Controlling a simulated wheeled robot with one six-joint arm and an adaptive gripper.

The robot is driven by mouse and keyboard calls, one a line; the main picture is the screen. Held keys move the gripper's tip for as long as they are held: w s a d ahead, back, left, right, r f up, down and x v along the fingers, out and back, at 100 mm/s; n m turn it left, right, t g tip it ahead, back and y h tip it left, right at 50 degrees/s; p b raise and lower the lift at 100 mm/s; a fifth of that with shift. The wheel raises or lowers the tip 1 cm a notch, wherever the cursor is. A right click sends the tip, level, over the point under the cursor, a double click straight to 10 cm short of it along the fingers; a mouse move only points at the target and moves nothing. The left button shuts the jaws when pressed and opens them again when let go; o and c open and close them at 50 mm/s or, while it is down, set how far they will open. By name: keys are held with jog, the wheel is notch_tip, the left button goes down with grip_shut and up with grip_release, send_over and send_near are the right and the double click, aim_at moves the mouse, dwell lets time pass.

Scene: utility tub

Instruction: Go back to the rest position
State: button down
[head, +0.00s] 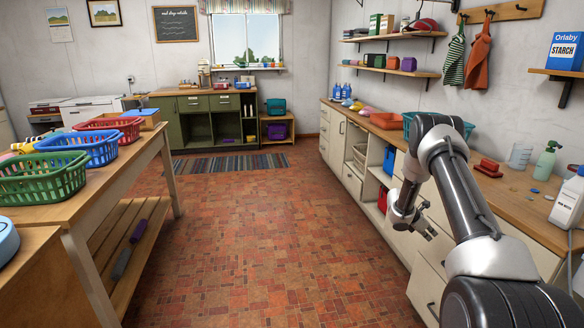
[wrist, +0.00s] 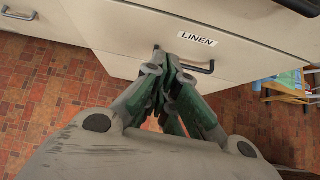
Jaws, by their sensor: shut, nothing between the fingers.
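My gripper (head: 428,233) is at the end of my arm on the right of the head view, in front of the cream cabinets (head: 345,176). In the wrist view its fingers (wrist: 172,72) are shut together with nothing between them. They point at a cream drawer front (wrist: 130,30) with a label reading LINEN (wrist: 197,39) and a dark handle (wrist: 200,68). The fingertips overlap the handle in the picture; I cannot tell whether they touch it. My forearm hides part of the counter and cabinets.
The tiled floor (head: 245,230) between the two sides is open. On the left a wooden table (head: 100,185) bears green, blue and red baskets. The right counter (head: 505,200) holds a red brush (head: 488,168), a glass beaker (head: 520,155), a green pump bottle (head: 545,162) and a white bottle (head: 567,203).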

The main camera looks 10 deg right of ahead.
jog(key=s+a+f+m+g+y, duration=0.1)
jog(key=s+f+m+g, duration=0.2)
jog(key=s, duration=0.6)
jog(key=s+a+r+m+t+y, duration=0.2)
jog(key=s+a+r+m, duration=0.3)
jog(key=s+a+r, duration=0.5)
jog(key=s+a+r+m+t+y, duration=0.2)
jog(key=s+a+r+m, duration=0.3)
jog(key=r, duration=1.5)
jog(key=s+a+r+m+t+y, duration=0.3)
jog(key=s+a+r+m+y, duration=0.1)
jog(key=s+a+r, duration=1.1)
jog(key=shift+s+a+r+m, duration=0.25)
jog(key=shift+s+r+m, duration=0.15)
jog(key=shift+s, duration=0.7)
